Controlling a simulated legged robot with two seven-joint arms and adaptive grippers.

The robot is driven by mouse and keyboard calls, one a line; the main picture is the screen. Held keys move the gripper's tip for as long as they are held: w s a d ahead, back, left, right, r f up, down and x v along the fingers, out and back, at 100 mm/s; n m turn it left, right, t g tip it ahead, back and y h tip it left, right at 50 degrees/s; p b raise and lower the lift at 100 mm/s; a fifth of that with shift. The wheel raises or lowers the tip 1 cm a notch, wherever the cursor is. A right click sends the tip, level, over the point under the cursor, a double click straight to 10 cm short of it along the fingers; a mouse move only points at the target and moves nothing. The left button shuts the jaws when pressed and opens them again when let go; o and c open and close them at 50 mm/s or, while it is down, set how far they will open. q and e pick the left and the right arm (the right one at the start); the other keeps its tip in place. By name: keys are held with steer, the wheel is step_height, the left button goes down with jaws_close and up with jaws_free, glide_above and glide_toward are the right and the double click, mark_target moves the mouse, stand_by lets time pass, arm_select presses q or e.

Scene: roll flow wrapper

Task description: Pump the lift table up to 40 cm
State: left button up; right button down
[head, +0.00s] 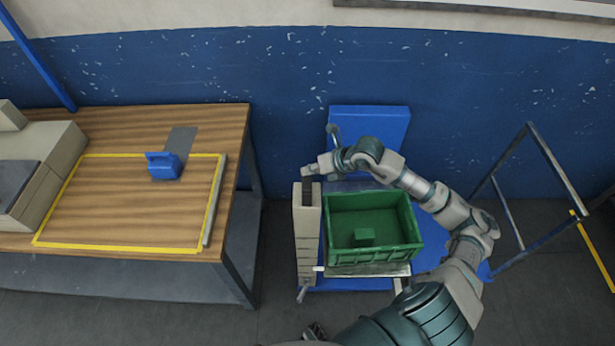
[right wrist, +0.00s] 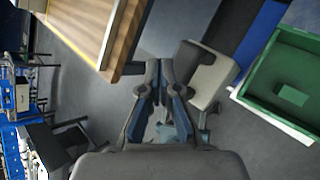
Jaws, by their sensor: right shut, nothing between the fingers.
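The blue lift table (head: 352,284) stands on the floor right of the workbench, with a green crate (head: 395,262) on its top. A grey rod with a rounded end (head: 333,131) stands at its rear, by an upright blue panel (head: 385,120). A pale segmented column (head: 307,245) stands along the crate's left side. My right gripper (head: 308,171) is at the top of that column, left of the rod. In the right wrist view its fingers (right wrist: 158,68) are together and empty. I cannot tell whether it touches the column.
The wooden workbench (head: 120,125) on the left holds a blue handled object (head: 163,166) inside a yellow outline. A tilted dark frame (head: 541,165) stands at the right. A blue wall (head: 280,80) closes the back. A strip of floor separates workbench and column.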

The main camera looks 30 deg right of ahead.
steer(key=shift+r+p, duration=1.6)
steer(key=shift+r, duration=0.95)
steer(key=shift+f, duration=0.1)
